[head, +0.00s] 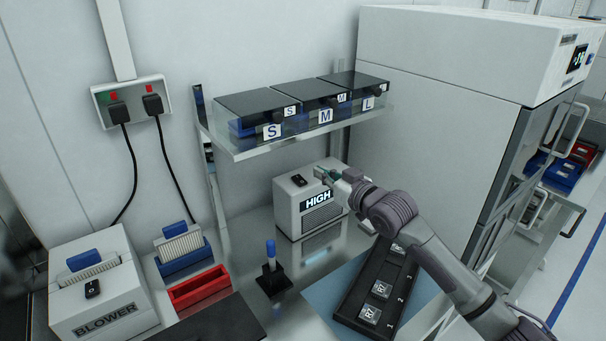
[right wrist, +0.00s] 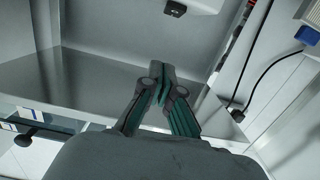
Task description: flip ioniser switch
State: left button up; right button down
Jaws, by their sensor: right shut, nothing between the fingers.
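A pale box labelled HIGH (head: 293,215) stands on the bench under the shelf. A small black switch (head: 299,181) sits on its top. The task names an ioniser, but I read no such label. My right gripper (head: 320,173) is by the right part of the box's top, to the right of the switch; I cannot tell whether it touches the box. In the right wrist view its fingers (right wrist: 160,86) are shut and empty. A black switch (right wrist: 175,8) on a pale surface shows beyond them at the top edge. My left gripper is not in view.
A clear shelf with black-lidded bins (head: 325,95) hangs above the box. A box labelled BLOWER (head: 100,300) with its own black switch (head: 92,288) stands at left. A red tray (head: 199,287), a blue-handled tool (head: 271,270) and a black rack (head: 352,303) occupy the bench.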

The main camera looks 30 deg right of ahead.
jog(key=p, duration=0.2)
send_over(303, 182)
jog(key=shift+f, duration=0.15)
notch_tip(303, 182, down, 3)
jog(key=shift+r, duration=0.1)
jog(key=shift+w+f, duration=0.1)
jog(key=shift+f, duration=0.7)
